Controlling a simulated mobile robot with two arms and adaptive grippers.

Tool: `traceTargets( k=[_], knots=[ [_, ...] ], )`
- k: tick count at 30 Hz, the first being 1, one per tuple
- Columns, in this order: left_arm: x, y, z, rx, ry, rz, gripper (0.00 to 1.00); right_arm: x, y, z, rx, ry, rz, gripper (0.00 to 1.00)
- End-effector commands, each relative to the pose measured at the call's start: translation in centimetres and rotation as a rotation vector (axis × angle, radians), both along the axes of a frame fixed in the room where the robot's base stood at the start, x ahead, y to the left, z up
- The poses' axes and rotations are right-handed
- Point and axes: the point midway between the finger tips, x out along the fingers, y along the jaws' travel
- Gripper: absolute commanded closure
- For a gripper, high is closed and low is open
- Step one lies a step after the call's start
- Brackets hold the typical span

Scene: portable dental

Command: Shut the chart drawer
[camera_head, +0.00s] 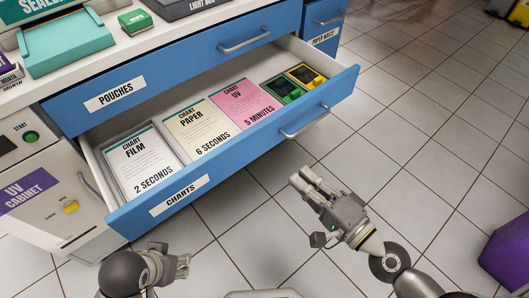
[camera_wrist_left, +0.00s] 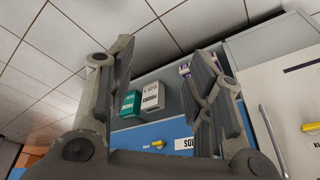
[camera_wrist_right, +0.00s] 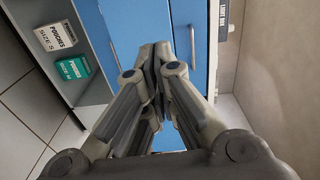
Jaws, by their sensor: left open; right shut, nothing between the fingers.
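The chart drawer (camera_head: 237,152) is pulled well out of the blue cabinet. Its label reads CHARTS and a metal bar handle (camera_head: 304,122) is on the right part of its front. Inside lie chart cards for film (camera_head: 143,162), paper (camera_head: 196,129) and UV (camera_head: 240,104), plus small green and yellow items at the right end. My right gripper (camera_head: 301,181) is shut and empty, below and in front of the handle, apart from the drawer. My left gripper (camera_head: 184,266) is open in front of the drawer's left end. The left wrist view shows its spread fingers (camera_wrist_left: 165,85) with nothing between them.
The POUCHES drawer (camera_head: 170,72) above looks shut. A UV cabinet (camera_head: 45,190) stands to the left. The counter holds a teal tray (camera_head: 66,43) and a green box (camera_head: 135,21). A purple box (camera_head: 507,250) is on the floor at right. The tiled floor between is clear.

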Motion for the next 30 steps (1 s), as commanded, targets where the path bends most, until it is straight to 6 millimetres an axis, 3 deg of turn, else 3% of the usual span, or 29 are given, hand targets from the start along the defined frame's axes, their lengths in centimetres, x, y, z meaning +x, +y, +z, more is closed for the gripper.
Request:
traceTargets(
  k=[6,11,30],
  knots=[
    [-0.2,0.1,0.3,0.0,-0.004,0.0,0.53,-0.4,0.6,1.1,0.052,-0.002,0.016,1.0],
    [0.2,0.0,-0.8,0.001,0.005,0.0,0.53,0.2,0.9,1.3,0.051,-0.002,0.014,1.0],
    [1.2,-0.4,-9.1,0.001,0.05,-0.007,0.53,3.7,3.5,1.3,0.049,-0.003,0.015,1.0]
  ],
)
